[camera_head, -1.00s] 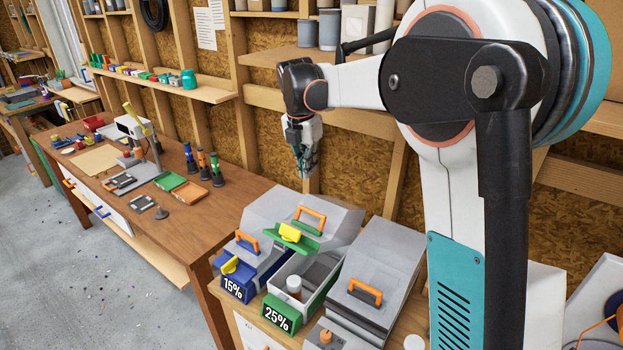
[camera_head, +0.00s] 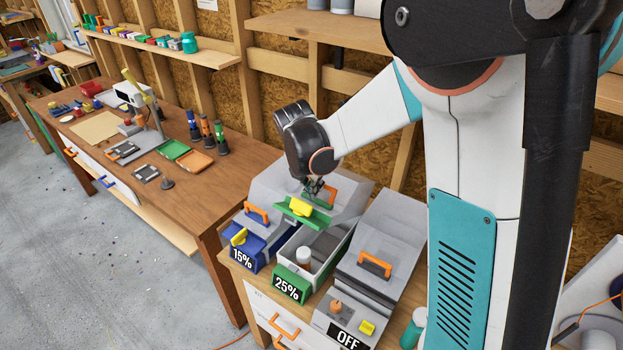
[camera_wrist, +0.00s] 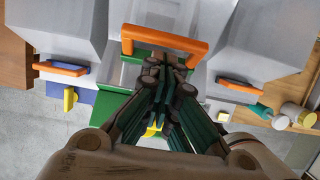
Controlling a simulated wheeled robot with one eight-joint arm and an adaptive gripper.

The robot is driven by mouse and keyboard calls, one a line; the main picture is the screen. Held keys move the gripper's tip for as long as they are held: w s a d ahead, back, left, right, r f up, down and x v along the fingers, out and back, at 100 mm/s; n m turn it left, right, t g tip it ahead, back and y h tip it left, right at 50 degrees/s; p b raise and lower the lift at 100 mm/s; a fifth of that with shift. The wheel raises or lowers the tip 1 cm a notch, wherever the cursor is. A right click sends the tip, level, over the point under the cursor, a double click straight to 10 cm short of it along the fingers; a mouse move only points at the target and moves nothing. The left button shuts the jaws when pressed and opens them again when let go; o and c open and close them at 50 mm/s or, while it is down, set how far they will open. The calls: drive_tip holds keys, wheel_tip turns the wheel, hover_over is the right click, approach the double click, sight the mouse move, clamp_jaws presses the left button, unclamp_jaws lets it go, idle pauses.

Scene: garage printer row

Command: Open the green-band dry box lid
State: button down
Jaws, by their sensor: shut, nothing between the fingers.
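The green-band dry box (camera_head: 292,275), labelled 25%, stands between two other boxes. Its grey lid is tilted up at the back, with a green band, a yellow latch (camera_head: 301,207) and an orange handle (camera_head: 331,194). The box's front interior is open to view and holds a white bottle (camera_head: 304,257). My gripper (camera_head: 313,188) is shut and empty, pointing down at the raised lid, close to its handle. In the wrist view, the fingers (camera_wrist: 166,64) overlap the lower edge of the orange handle (camera_wrist: 165,40); I cannot tell whether they touch it. They partly hide the yellow latch.
A blue-band box (camera_head: 243,256) labelled 15% stands close on the left, and a box labelled OFF (camera_head: 379,258) on the right, both with orange handles. A wooden shelf (camera_head: 320,25) is above behind. A cluttered workbench (camera_head: 90,155) is at left.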

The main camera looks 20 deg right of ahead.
drive_tip(key=shift+x, duration=1.1)
drive_tip(key=w+d+r+y, duration=0.1)
drive_tip(key=w+d+r, duration=0.1)
drive_tip(key=w+d+r+g+p, duration=0.1)
drive_tip(key=w+d+r, duration=0.1)
drive_tip(key=d, duration=0.1)
drive_tip(key=w+d+r+y, duration=0.1)
drive_tip(key=w+d+r, duration=0.1)
drive_tip(key=d, duration=0.1)
drive_tip(key=shift+d+g+y, duration=0.2)
drive_tip(key=shift+g+y, duration=0.1)
drive_tip(key=shift+g, duration=0.1)
